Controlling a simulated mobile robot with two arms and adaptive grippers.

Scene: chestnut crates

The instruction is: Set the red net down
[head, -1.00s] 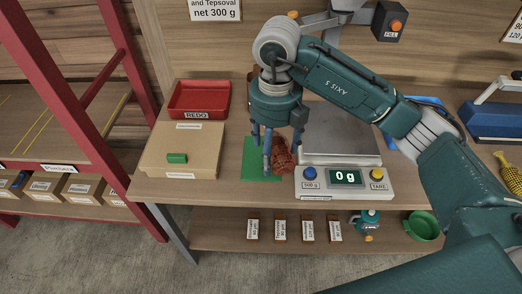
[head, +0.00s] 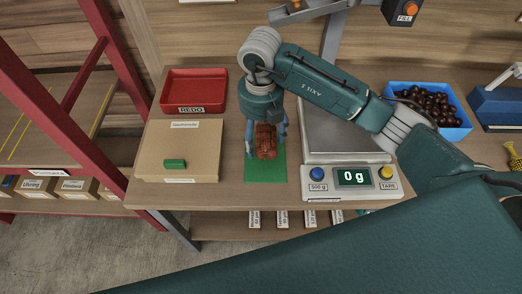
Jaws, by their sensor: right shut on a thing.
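The red net (head: 265,142) is a reddish-brown filled bag over the green mat (head: 265,170) on the bench, left of the scale. My right gripper (head: 265,136) points down from above, with blue-grey fingers on both sides of the net, shut on it. I cannot tell whether the net touches the mat. My left gripper is not in the head view.
The scale (head: 345,146) reads 0 g, right of the mat. A cardboard box (head: 205,140) with a green item (head: 175,163) on it stands left. Behind it is a red REDO tray (head: 194,88). A blue crate of chestnuts (head: 398,88) stands at the back right.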

